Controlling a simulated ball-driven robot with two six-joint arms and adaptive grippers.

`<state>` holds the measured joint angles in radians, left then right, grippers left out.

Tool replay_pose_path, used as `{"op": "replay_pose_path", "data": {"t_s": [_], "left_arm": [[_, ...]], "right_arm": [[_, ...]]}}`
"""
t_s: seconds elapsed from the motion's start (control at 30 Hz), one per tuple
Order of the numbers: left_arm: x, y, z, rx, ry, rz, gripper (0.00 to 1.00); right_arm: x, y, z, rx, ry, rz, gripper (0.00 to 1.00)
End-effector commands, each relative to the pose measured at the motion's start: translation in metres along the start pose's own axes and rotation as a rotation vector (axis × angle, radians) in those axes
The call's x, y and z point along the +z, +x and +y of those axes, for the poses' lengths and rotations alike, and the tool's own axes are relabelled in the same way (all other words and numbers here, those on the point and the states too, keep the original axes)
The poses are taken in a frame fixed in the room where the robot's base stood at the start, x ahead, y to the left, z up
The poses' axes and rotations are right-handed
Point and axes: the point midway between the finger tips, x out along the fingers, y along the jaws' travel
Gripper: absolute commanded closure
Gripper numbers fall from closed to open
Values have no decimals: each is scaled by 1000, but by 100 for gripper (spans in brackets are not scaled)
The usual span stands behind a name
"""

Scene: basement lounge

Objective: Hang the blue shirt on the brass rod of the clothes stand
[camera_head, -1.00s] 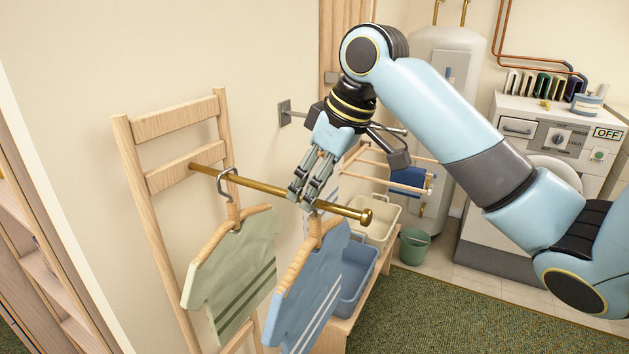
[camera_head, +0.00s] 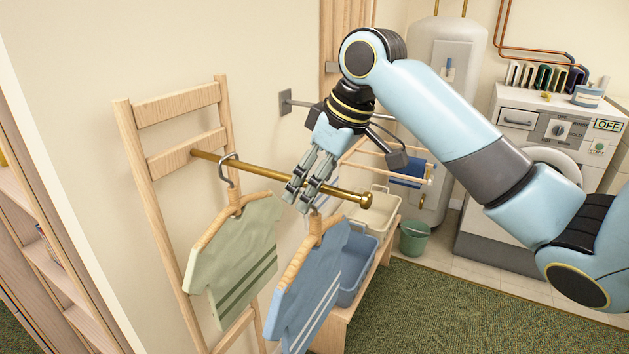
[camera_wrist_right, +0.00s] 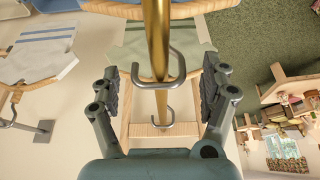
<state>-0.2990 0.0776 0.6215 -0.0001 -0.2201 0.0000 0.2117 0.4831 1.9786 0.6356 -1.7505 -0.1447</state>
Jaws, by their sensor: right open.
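The blue shirt (camera_head: 308,285), with white stripes, is on a wooden hanger below the front part of the brass rod (camera_head: 275,178). My right gripper (camera_head: 297,198) is at the rod directly above this hanger and covers its hook in the head view. In the right wrist view my right gripper (camera_wrist_right: 165,85) is open, its fingers apart on either side of the rod (camera_wrist_right: 157,40). A metal hook (camera_wrist_right: 178,66) between them passes across and around the rod; neither finger visibly touches it. The wooden clothes stand (camera_head: 150,195) bears the rod. My left gripper is out of view.
A green shirt (camera_head: 235,260) hangs on the rod between the blue shirt and the stand. A wall-mounted drying rack (camera_head: 365,150) is behind my gripper. A bench with a blue basin (camera_head: 357,262) stands behind the blue shirt. The rod's knobbed end (camera_head: 366,200) is free.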

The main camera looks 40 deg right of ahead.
Motion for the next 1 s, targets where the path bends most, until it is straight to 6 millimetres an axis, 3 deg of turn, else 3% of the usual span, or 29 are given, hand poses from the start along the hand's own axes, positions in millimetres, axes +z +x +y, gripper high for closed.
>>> {"op": "replay_pose_path", "data": {"t_s": [0.13,0.27,0.5,0.7,1.0], "left_arm": [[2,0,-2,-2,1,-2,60],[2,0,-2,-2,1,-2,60],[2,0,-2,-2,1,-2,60],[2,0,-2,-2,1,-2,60],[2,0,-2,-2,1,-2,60]], "right_arm": [[0,-2,0,0,0,-1,20],[-1,-18,1,3,-2,2,20],[0,-72,2,7,-3,1,20],[0,-107,2,4,-1,0,20],[0,-120,0,-1,0,-1,20]]}}
